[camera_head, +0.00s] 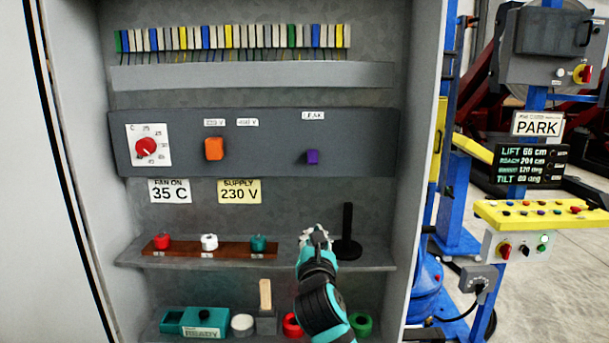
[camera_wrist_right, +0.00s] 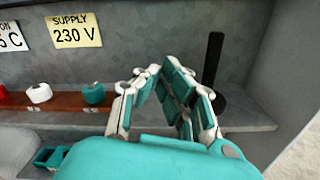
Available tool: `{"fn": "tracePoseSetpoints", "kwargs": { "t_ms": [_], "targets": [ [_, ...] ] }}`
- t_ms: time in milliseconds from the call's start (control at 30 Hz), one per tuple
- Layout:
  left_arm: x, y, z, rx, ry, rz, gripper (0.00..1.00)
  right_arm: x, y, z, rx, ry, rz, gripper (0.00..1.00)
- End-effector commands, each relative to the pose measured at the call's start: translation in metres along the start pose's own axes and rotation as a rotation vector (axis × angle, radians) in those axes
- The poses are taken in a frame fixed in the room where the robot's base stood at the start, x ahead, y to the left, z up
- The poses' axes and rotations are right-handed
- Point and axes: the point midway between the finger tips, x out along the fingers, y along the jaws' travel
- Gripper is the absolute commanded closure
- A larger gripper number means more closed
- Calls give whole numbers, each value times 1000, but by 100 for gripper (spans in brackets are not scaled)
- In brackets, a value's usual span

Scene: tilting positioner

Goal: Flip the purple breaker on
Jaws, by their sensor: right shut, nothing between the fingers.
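The purple breaker (camera_head: 313,157) is a small purple block on the dark grey panel (camera_head: 260,150), under the LEAK label (camera_head: 313,115). I cannot tell its on or off position. My right gripper (camera_head: 316,233) is below the breaker, in front of the cabinet's middle shelf, apart from the panel. In the right wrist view the right gripper (camera_wrist_right: 170,85) has its fingers closed together with nothing held. The breaker is not in the right wrist view. My left gripper is not in view.
An orange switch (camera_head: 214,149) and a red dial (camera_head: 146,147) sit left on the panel. A black post (camera_head: 347,232) stands on the shelf close right of my gripper. Red, white and teal knobs (camera_head: 209,242) stand left on a brown strip. The space before the panel is clear.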

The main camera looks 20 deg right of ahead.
Motion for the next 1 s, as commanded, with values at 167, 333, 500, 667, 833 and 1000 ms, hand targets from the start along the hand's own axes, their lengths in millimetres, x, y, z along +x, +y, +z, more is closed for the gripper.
{"fn": "tracePoseSetpoints", "kwargs": {
  "t_ms": [167, 333, 500, 667, 833, 1000],
  "targets": [
    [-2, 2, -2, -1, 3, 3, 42, 3, 26, 68, -232, -136, 10, 100],
    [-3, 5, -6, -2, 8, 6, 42, 3, 33, 87, -312, -177, 5, 100],
    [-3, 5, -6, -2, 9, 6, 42, 3, 33, 87, -316, -178, 5, 100],
    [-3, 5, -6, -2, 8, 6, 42, 4, 33, 87, -314, -177, 5, 100],
    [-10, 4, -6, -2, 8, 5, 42, 20, 33, 91, -314, -175, 3, 100],
    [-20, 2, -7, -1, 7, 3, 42, 51, 35, 98, -313, -175, 4, 100]
  ]
}}
